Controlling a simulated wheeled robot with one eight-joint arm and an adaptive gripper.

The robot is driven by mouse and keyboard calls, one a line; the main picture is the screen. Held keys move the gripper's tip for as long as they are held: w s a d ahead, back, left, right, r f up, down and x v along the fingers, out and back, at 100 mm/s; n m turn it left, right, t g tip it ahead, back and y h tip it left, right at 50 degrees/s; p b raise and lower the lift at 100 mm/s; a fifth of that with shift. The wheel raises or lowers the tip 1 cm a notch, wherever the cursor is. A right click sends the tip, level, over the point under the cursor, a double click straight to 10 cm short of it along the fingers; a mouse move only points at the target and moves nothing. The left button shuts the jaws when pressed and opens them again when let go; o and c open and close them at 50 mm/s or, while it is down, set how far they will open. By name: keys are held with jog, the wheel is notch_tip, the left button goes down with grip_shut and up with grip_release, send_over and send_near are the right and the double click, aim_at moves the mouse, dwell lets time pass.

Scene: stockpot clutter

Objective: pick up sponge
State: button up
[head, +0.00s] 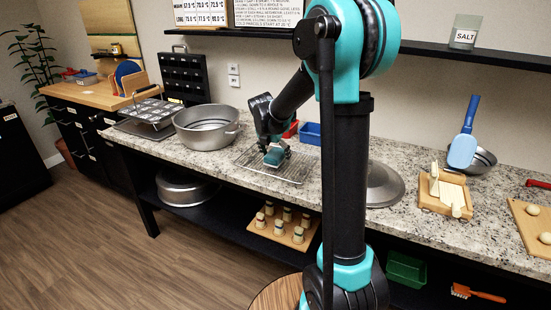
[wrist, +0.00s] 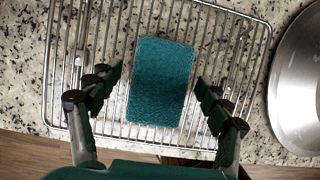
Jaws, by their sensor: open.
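The sponge (wrist: 160,82) is a teal-green block lying on a wire rack (wrist: 228,28) in the wrist view. My gripper (wrist: 160,98) is open, with one finger on each side of the sponge and a gap to it on both sides. In the head view my gripper (head: 272,148) reaches down over the wire rack (head: 290,172) on the granite counter. A teal shape, probably the sponge (head: 274,157), shows just under it. I cannot tell the height of the fingertips above the rack.
A large steel pot (head: 205,128) stands left of the rack. A round metal lid (head: 384,186) lies right of it, also in the wrist view (wrist: 300,85). A blue container (head: 309,133) is behind. A wooden board with pale blocks (head: 446,192) sits farther right.

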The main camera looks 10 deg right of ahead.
aim_at(276, 153)
jog(key=shift+f, duration=0.15)
jog(key=shift+c, duration=0.5)
jog(key=c, duration=0.9)
jog(key=shift+c, duration=0.2)
notch_tip(276, 153, up, 20)
jog(key=shift+r, duration=0.25)
jog(key=shift+o, duration=1.3)
jog(key=c, duration=0.3)
jog(key=shift+s, duration=0.1)
jog(key=shift+c, duration=0.2)
